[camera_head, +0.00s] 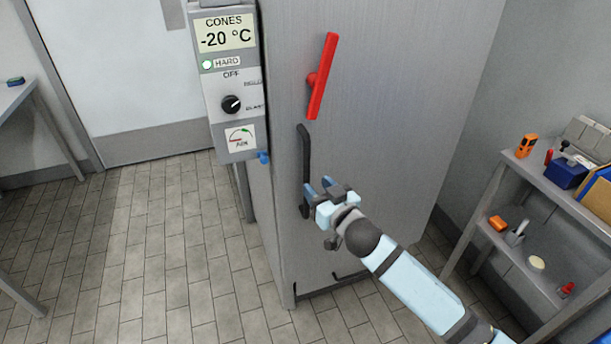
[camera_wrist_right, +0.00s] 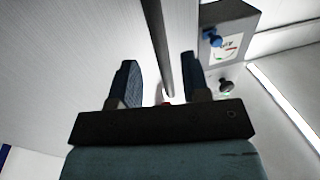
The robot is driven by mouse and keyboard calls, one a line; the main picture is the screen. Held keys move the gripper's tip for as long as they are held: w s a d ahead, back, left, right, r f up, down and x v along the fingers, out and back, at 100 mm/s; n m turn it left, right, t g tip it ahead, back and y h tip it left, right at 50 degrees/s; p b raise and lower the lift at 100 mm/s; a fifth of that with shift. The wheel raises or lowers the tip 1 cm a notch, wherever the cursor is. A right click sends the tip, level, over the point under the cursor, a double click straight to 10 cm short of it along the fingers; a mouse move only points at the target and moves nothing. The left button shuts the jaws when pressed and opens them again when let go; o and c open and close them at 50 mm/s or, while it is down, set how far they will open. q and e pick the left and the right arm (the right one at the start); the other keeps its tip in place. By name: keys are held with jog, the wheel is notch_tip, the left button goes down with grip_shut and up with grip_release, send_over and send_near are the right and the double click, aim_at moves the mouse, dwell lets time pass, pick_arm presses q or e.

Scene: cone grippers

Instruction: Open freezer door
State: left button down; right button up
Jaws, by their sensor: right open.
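The freezer door (camera_head: 390,120) is a tall grey metal panel, and it looks closed. A dark vertical bar handle (camera_head: 304,150) is fixed near its left edge. A red lever (camera_head: 322,78) sits above the handle, tilted a little from upright. My right gripper (camera_head: 319,190) is at the lower part of the handle. In the right wrist view my right gripper (camera_wrist_right: 160,85) is open, with the handle (camera_wrist_right: 158,40) running between its two fingers; I cannot tell whether they touch it. My left gripper is not in view.
A control box (camera_head: 226,85) reading -20 °C is mounted left of the door. A shelf table (camera_head: 540,185) with tools stands at the right. Another table (camera_head: 18,95) is at the far left. The tiled floor (camera_head: 170,240) left of the freezer is clear.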

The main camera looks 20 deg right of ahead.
aim_at(309, 178)
jog(key=x, duration=0.5)
jog(key=shift+w+a, duration=0.1)
jog(key=shift+w, duration=0.15)
grip_shut()
